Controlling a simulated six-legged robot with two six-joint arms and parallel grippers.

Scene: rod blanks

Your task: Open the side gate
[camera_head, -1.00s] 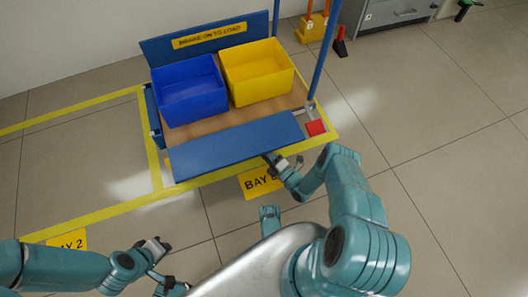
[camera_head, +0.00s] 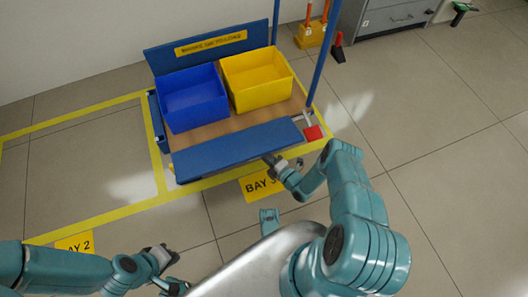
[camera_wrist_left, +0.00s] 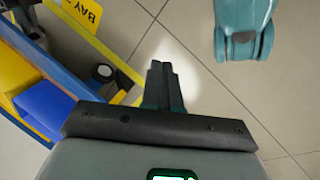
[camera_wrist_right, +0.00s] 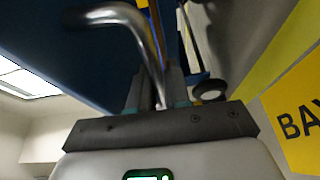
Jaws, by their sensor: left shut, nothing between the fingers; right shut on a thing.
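The side gate is a long blue panel (camera_head: 237,146) along the near side of the cart in the head view. My right gripper (camera_head: 270,160) is at its near edge, toward the right. In the right wrist view, my right gripper (camera_wrist_right: 160,88) is shut on a bent metal handle (camera_wrist_right: 146,45) below the dark blue panel (camera_wrist_right: 60,45). Whether the gate is latched cannot be told. My left gripper (camera_head: 168,257) is low at the left, apart from the cart. In the left wrist view, it (camera_wrist_left: 162,72) is shut and empty.
The cart carries a blue bin (camera_head: 193,97) and a yellow bin (camera_head: 257,79). A grey cabinet (camera_head: 388,14) stands behind. Floor at the right is clear.

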